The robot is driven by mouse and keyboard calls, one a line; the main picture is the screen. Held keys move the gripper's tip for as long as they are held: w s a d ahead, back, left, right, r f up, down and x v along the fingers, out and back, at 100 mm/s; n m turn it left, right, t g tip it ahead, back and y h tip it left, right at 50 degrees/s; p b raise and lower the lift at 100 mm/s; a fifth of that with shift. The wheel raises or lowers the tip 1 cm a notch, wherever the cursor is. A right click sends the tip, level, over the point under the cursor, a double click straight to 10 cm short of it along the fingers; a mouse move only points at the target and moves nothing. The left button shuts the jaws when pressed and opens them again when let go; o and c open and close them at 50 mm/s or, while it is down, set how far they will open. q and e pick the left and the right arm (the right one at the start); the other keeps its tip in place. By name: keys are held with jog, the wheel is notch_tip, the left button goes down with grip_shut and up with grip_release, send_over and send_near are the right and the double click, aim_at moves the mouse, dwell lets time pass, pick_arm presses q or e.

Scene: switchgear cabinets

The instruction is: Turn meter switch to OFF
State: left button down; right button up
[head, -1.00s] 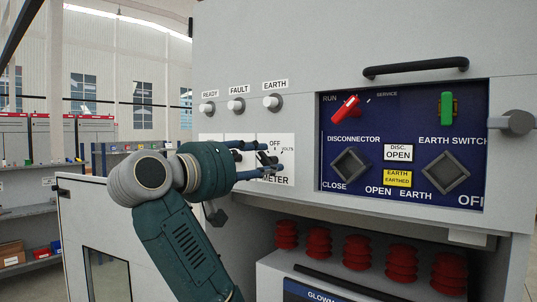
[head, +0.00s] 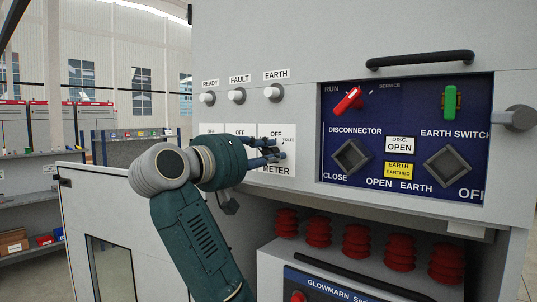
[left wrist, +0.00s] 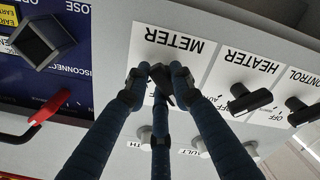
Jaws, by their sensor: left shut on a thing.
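The white METER plate (head: 284,134) is on the grey cabinet front, left of the blue panel. It also shows upside down in the left wrist view (left wrist: 172,32). My left gripper (head: 277,150) is at this plate, with its dark fingers pointing at the cabinet. In the left wrist view, the fingers (left wrist: 158,77) are closed around the dark METER switch (left wrist: 160,78), touching it. The fingers cover much of the knob, and its exact pointing direction is hard to tell. The OFF mark shows above the gripper in the head view. My right gripper is not in view.
The HEATER switch (left wrist: 247,98) and CONTROL switch (left wrist: 300,110) sit beside the METER plate. The blue panel (head: 350,118) carries a red handle (head: 348,101) and a green handle (head: 452,102). A black bar handle (head: 420,60) projects above it. Red insulators (head: 357,241) stand below.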

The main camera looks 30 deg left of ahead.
pick_arm(q)
jog(key=shift+f+m+b, duration=0.2)
jog(key=shift+m+b, duration=0.6)
jog(key=shift+b, duration=0.05)
jog(key=shift+a+f+m+b, duration=0.1)
jog(key=shift+m+b, duration=0.8)
jog(key=shift+m, duration=0.3)
jog(key=m+b, duration=0.1)
jog(key=m, duration=0.2)
jog(key=shift+m+b, duration=0.45)
jog(key=shift+m, duration=0.35)
jog(key=c, duration=1.5)
grip_release()
